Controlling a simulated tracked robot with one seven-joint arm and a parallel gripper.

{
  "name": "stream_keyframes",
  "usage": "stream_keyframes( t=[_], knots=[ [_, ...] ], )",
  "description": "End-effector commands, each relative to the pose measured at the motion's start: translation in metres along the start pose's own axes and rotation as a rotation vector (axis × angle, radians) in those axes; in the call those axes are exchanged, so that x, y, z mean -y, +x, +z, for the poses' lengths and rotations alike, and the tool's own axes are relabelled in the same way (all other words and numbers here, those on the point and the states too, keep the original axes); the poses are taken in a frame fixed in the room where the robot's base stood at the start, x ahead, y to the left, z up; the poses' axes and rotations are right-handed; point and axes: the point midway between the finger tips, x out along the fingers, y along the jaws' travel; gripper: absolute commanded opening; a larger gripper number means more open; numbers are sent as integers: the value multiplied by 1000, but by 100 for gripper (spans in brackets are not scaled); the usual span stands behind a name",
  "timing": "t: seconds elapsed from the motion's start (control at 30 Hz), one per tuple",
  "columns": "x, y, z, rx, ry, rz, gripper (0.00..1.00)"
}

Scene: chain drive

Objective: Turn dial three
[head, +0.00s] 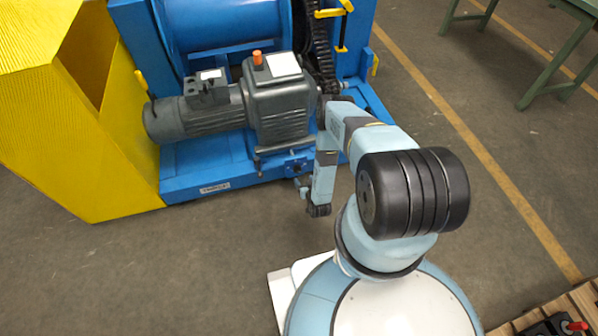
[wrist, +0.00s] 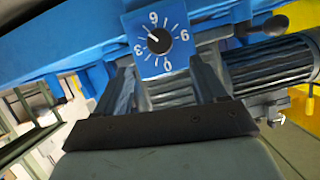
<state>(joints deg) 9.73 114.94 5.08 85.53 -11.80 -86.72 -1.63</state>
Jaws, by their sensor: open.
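A square blue dial plate (wrist: 176,64) with white numerals and tick marks shows in the wrist view, on a blue beam. Its round black knob (wrist: 159,41) has a white pointer toward the picture's upper left, between two numerals. It is the only dial I can make out. My gripper (wrist: 158,72) is open and empty, its two dark fingers on either side of the plate's lower part in the picture. I cannot tell whether they touch it.
A grey motor and gearbox (head: 283,100) sit on the blue machine base (head: 205,167), with a dark chain (head: 322,45) behind. A yellow guard (head: 50,120) stands at left. A green table (head: 550,60) is at the far right. The floor between is clear.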

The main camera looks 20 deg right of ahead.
Motion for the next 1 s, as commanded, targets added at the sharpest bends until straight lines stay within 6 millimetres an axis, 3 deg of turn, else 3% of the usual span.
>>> stream_keyframes(
  t=[0.3,0.5,0.7,1.0],
  knots=[
    [0,57,-1,-2,-2,0,71],
    [0,83,0,-1,-1,-1,71],
    [0,96,0,0,-1,-1,71],
    [0,98,0,1,-1,-1,71]
  ],
)
